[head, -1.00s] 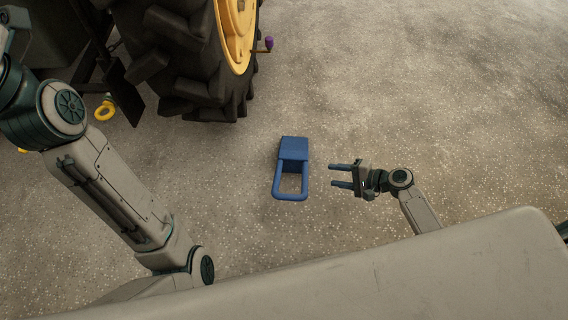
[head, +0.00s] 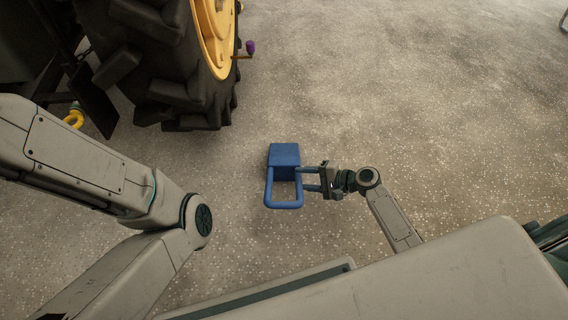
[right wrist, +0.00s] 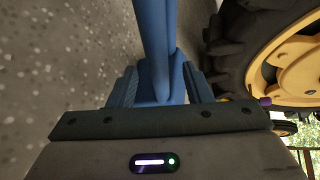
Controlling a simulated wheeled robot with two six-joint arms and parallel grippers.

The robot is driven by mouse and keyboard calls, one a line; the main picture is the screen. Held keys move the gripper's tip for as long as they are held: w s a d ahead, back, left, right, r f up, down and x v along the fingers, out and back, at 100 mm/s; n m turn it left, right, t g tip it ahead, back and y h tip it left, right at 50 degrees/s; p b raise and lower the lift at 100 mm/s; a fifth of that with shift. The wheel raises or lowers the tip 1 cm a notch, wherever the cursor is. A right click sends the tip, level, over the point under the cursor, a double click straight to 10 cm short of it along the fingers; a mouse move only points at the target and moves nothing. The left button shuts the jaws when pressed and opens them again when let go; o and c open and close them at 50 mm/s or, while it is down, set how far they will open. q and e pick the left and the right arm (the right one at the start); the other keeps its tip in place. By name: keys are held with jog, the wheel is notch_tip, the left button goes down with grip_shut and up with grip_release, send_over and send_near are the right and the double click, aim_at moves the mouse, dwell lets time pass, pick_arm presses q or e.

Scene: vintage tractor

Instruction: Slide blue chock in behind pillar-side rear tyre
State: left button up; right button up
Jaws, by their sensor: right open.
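The blue chock (head: 284,157) lies on the floor, its block end toward the tractor and its loop handle toward me. The rear tyre (head: 185,85) stands up and to the left of it, with bare floor between them. My right gripper (head: 302,178) is open at the right side of the handle, its fingertips beside or around the side bar. In the right wrist view the blue handle (right wrist: 154,40) runs between the two open fingers (right wrist: 160,88); I cannot tell if they touch it. My left arm comes in at the left; its gripper is out of view.
The yellow wheel rim (head: 215,35) has a purple-tipped rod (head: 250,47) sticking out toward the right. A yellow ring (head: 74,118) hangs under the tractor at the left. The speckled floor (head: 420,110) to the right is clear.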

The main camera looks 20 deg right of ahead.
aim_at(284, 170)
jog(key=x, duration=0.1)
jog(key=b+x, duration=0.2)
jog(key=shift+w+f, duration=0.35)
jog(key=shift+f, duration=0.15)
jog(key=shift+w+a+b, duration=0.3)
jog(key=shift+a+b, duration=0.15)
grip_shut()
dwell(0.5)
jog(key=shift+w+r, duration=0.1)
